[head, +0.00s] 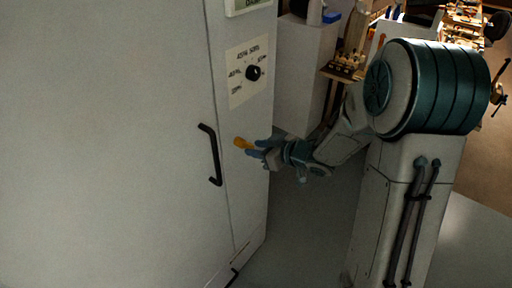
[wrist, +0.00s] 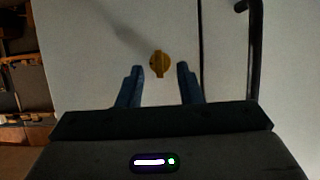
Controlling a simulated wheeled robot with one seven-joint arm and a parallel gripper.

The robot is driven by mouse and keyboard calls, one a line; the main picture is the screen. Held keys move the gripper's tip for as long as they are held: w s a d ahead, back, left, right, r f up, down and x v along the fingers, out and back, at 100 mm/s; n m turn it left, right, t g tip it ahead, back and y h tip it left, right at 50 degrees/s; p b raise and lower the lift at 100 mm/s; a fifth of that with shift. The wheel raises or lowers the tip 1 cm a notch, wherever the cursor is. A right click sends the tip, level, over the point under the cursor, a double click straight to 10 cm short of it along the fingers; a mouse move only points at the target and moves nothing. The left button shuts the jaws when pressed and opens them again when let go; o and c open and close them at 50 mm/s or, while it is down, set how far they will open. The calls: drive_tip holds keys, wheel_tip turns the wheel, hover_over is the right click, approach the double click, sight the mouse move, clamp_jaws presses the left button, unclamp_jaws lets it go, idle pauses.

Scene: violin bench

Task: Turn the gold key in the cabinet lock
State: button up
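The gold key (head: 243,143) sticks out of the cabinet (head: 228,190) front, just right of the black handle. In the wrist view the key (wrist: 160,64) shows as a gold, roughly round bow with small tabs at top and bottom. My gripper (head: 257,148) is close in front of it, with its blue fingers pointing at the cabinet. In the wrist view the fingers of my gripper (wrist: 160,69) are apart, with the key seen in the gap and clear space on both sides. I cannot tell how deep the key lies between them. The lock itself is hidden behind the key.
A black door handle (head: 210,155) stands out left of the key; it also shows in the wrist view (wrist: 255,45). A panel with a black dial (head: 253,73) is above. A white pedestal (head: 304,75) stands behind. Grey floor (head: 300,235) beside the cabinet is clear.

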drive_tip(key=shift+w+a+f, duration=0.15)
drive_tip(key=shift+w+a, duration=0.15)
drive_tip(key=shift+a, duration=0.1)
clamp_jaws()
drive_tip(key=shift+p, duration=0.55)
drive_tip(key=shift+w+d+m+g+y+p, duration=0.15)
drive_tip(key=shift+m+g+y+p, duration=0.85)
drive_tip(key=shift+p, duration=2.1)
drive_tip(key=shift+f+m, duration=0.1)
drive_tip(key=shift+m, duration=0.6)
